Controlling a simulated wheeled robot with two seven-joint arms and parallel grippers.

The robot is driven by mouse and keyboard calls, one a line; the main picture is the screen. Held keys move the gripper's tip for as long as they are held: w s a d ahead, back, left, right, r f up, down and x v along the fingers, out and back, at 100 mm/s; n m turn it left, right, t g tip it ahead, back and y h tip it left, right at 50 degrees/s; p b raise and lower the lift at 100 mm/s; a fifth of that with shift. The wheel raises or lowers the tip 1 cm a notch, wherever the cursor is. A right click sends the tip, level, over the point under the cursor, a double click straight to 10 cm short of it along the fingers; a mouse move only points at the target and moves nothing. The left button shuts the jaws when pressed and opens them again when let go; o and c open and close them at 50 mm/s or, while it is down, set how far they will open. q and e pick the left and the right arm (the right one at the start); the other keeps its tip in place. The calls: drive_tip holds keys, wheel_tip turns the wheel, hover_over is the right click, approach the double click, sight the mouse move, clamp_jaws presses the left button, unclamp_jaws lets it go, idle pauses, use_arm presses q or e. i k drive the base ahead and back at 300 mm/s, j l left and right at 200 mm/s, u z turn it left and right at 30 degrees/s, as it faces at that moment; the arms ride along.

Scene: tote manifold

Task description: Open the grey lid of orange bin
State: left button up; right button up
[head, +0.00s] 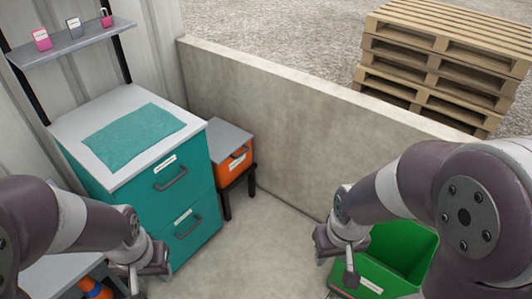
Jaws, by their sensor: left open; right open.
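The orange bin (232,165) stands on a small dark stand in the corner by the concrete wall, right of the teal drawer cabinet. Its grey lid (217,138) lies flat on top and looks closed.
The teal cabinet (190,205) with a teal cloth (134,135) on top stands left of the orange bin. A green open bin (408,240) is at the lower right. A low concrete wall (290,125) runs behind. The floor (265,245) between is clear.

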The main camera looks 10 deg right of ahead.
sight(224, 139)
drive_tip(key=i+j, duration=0.1)
drive_tip(key=i, duration=0.4)
drive_tip(key=i+j+z, duration=0.15)
drive_tip(key=i, duration=0.35)
drive_tip(key=i+j, duration=0.1)
drive_tip(key=i, duration=0.35)
drive_tip(key=i+j+z, duration=0.15)
drive_tip(key=i, duration=0.35)
